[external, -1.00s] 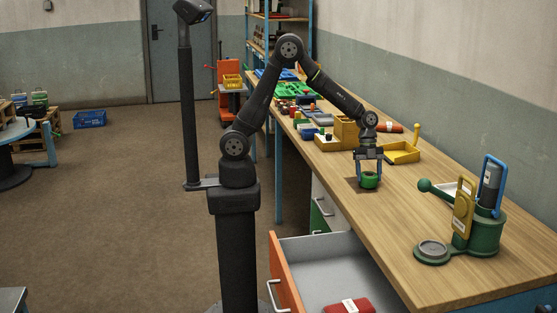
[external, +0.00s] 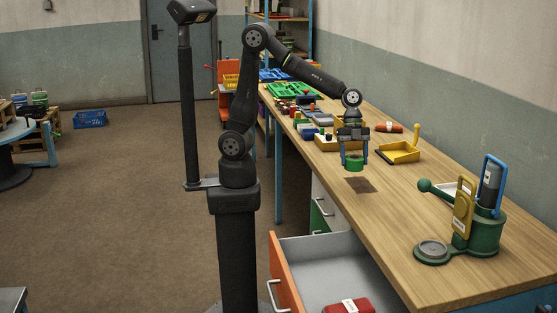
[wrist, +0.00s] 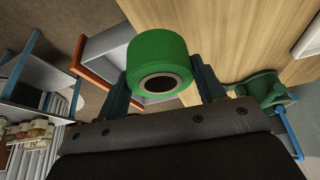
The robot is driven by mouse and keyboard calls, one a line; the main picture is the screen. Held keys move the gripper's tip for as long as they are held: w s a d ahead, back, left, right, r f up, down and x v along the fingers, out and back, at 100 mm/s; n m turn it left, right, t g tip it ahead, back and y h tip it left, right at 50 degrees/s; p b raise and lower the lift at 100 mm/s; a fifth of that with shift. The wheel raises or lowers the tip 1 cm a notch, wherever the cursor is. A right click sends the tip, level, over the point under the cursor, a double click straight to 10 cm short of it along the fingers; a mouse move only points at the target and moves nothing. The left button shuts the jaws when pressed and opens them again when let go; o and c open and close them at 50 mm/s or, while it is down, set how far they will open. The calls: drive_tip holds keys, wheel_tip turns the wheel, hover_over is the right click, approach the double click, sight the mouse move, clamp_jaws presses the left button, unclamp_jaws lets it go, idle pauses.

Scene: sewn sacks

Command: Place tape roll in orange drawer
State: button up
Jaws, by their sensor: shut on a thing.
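The green tape roll (external: 354,163) is held between the fingers of my gripper (external: 354,158), above the wooden table. In the wrist view the tape roll (wrist: 158,55) fills the space between the two dark fingers, its hollow core facing the camera. The orange drawer (external: 285,272) is pulled open at the table's near left side, with a grey inside. A red packet with a white label (external: 349,306) lies in it. My gripper is behind the drawer in the external view and higher than it. The open drawer (wrist: 105,55) also shows at upper left in the wrist view.
A green press-like device (external: 485,232) with a yellow tag and a blue-framed cylinder stands at the table's right. A yellow dustpan (external: 402,155) and several small parts lie farther back. A dark square (external: 360,185) marks the tabletop. The table's middle is clear.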

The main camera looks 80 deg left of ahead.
wheel_tip(320, 180, up, 5)
drive_tip(key=s+d+m+g, duration=0.1)
drive_tip(key=s+d, duration=0.3)
drive_tip(key=d, duration=0.3)
drive_tip(key=s+d+m, duration=0.2)
drive_tip(key=s+d, duration=0.2)
drive_tip(key=d, duration=0.4)
drive_tip(key=m, duration=0.2)
hover_over(322, 286)
drive_tip(key=w+a, duration=0.1)
drive_tip(key=a, duration=0.1)
drive_tip(key=shift+g+y, duration=0.3)
drive_tip(key=shift+y, duration=0.1)
drive_tip(key=f, duration=3.3)
drive_tip(key=shift+s+d+f, duration=0.1)
drive_tip(key=shift+d+f, duration=0.1)
drive_tip(key=shift+d, duration=0.1)
drive_tip(key=shift+f, duration=0.1)
drive_tip(key=o, duration=0.6)
drive_tip(key=shift+f, duration=0.1)
drive_tip(key=shift+c, duration=0.2)
drive_tip(key=o, duration=0.4)
drive_tip(key=v, duration=1.2)
